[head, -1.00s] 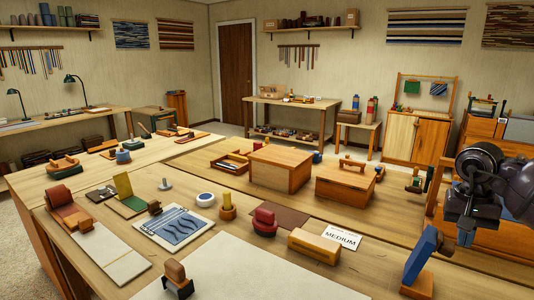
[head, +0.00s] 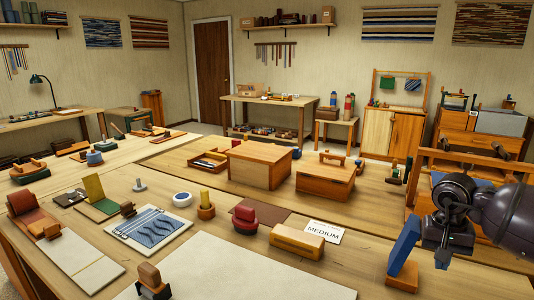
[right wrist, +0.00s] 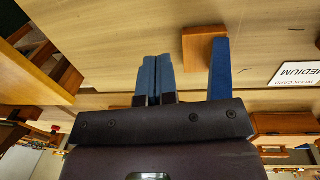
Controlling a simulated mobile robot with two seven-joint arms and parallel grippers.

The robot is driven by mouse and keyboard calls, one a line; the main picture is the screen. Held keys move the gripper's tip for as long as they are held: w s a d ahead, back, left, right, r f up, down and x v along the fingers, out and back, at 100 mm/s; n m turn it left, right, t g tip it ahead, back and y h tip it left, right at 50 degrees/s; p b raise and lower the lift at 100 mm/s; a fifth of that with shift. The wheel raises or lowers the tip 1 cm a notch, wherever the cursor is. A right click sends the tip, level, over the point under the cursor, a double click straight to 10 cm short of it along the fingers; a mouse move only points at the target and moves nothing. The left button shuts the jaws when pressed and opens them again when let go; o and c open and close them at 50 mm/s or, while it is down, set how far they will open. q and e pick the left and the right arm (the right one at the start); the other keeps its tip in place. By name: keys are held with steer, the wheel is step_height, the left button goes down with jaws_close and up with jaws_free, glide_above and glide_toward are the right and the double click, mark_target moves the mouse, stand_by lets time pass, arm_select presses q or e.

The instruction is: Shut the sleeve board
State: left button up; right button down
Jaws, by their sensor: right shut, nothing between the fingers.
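The sleeve board appears to be the blue padded panel (head: 405,243) on a wooden block (head: 402,277) near the right end of the front table. The panel stands raised and tilted. My right gripper (head: 443,260) is just right of the panel, shut and empty. In the right wrist view, the shut fingers (right wrist: 154,78) point down toward the table, with the blue panel (right wrist: 219,70) beside them to the right and a clear gap between. The wooden block (right wrist: 198,45) shows next to the panel there. My left gripper is out of view.
A wooden box (head: 325,178) stands behind. A wooden frame loom (head: 480,165) is at the right. Bare tabletop lies between the card and board.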

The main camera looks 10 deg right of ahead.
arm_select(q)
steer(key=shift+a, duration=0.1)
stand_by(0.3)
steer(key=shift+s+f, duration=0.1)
arm_select(e)
steer(key=shift+w+a, duration=0.1)
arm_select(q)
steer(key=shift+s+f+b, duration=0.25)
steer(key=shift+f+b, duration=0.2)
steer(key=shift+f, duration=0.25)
arm_select(e)
steer(key=shift+w+a+r, duration=0.25)
steer(key=shift+w+a, duration=0.15)
steer(key=shift+a, duration=0.05)
steer(key=shift+w+a+r, duration=0.2)
steer(key=shift+w+a, duration=0.15)
steer(key=shift+a, duration=0.1)
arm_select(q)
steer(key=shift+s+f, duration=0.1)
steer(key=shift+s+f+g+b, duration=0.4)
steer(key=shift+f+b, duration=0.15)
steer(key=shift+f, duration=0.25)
arm_select(e)
steer(key=shift+w+a+r, duration=0.25)
steer(key=shift+w+a, duration=0.6)
steer(key=shift+a, duration=0.15)
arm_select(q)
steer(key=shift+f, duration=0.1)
arm_select(e)
steer(key=shift+a, duration=0.1)
